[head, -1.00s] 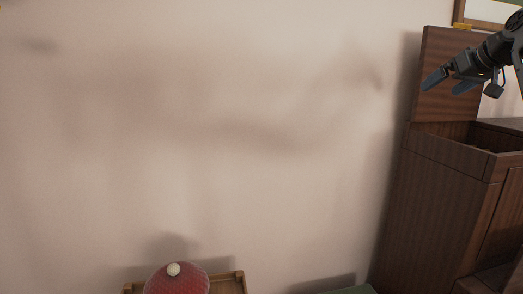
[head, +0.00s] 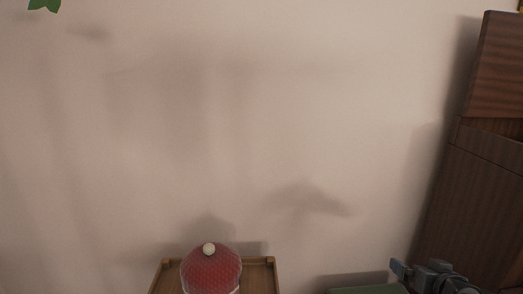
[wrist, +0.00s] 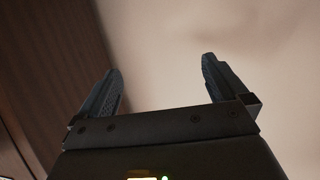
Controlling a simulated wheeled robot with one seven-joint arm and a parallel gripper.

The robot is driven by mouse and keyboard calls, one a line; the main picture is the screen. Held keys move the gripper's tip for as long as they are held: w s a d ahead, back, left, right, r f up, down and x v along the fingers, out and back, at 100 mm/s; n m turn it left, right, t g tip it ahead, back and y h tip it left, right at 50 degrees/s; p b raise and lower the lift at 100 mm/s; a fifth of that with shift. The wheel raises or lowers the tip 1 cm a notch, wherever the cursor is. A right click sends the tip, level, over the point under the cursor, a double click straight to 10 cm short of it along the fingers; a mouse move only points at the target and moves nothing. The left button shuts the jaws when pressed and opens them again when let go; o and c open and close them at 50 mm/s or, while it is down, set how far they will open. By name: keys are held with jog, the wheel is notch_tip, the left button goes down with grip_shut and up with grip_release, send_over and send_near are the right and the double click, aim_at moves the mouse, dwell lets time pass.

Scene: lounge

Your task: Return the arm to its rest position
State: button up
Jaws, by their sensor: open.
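My gripper (wrist: 160,85) is open and empty in the wrist view, its two dark fingers spread apart with only wall and brown wood behind them. In the head view my gripper (head: 398,272) shows at the bottom right, low in front of the wall and left of the wooden cabinet. Most of my arm is outside the head view.
A tall brown wooden cabinet (head: 470,205) stands at the right; its wood also shows in the wrist view (wrist: 50,70). A red dome with a pale knob (head: 211,272) sits on a wooden tray (head: 262,277). A green surface (head: 365,291) lies right of it. Green leaves (head: 45,5) show top left.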

jog(key=s+a+f, duration=0.2)
jog(key=s+a, duration=0.2)
jog(key=s, duration=0.5)
jog(key=s+a+f+t, duration=0.1)
jog(key=s+a+f, duration=0.25)
jog(key=s, duration=0.55)
jog(key=s+a+f, duration=0.2)
jog(key=s+a, duration=0.3)
jog(key=s, duration=0.4)
jog(key=s+a+r+n, duration=0.1)
jog(key=s+a+r, duration=0.1)
jog(key=s+r, duration=0.5)
jog(key=s+a+r+n+t+y, duration=0.1)
jog(key=s+a+r, duration=0.1)
jog(key=s+r, duration=0.6)
jog(key=s, duration=0.7)
jog(key=shift+s+a+r+n, duration=0.15)
jog(key=shift+s+r+n, duration=0.1)
jog(key=shift+n, duration=0.15)
